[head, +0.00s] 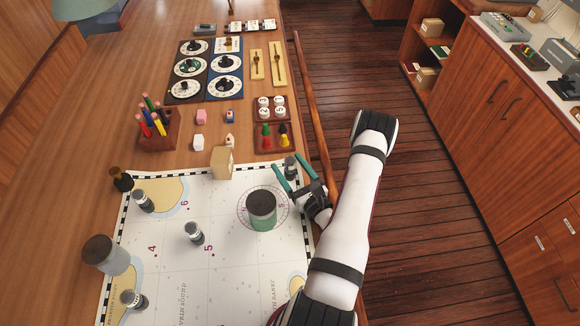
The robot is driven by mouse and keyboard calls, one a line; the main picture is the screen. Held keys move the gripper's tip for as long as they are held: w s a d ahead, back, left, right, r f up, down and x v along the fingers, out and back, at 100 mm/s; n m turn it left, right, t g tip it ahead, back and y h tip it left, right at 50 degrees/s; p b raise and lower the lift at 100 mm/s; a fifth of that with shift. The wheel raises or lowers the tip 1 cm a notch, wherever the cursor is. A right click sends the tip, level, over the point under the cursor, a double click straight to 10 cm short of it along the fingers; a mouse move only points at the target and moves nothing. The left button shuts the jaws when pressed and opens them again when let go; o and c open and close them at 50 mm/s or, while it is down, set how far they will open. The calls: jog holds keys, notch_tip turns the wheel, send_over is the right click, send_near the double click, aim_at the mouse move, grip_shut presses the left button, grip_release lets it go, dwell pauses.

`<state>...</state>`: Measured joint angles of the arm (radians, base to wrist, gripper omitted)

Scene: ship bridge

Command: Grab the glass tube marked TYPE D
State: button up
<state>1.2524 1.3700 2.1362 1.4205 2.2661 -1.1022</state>
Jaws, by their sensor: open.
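My gripper (287,164), with teal fingers, is open at the chart's upper right. The right-edge tube appears between its fingers; I cannot tell whether they touch it.
Two larger lidded jars, one green (262,212) and one pale (106,254), stand on the chart (225,275). A wooden block (222,162) is left of my gripper. A pencil holder (158,130) and a tray of pegs (274,138) stand behind. A wooden rail (312,110) edges the table.

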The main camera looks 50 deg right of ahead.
grip_shut()
dwell(0.4)
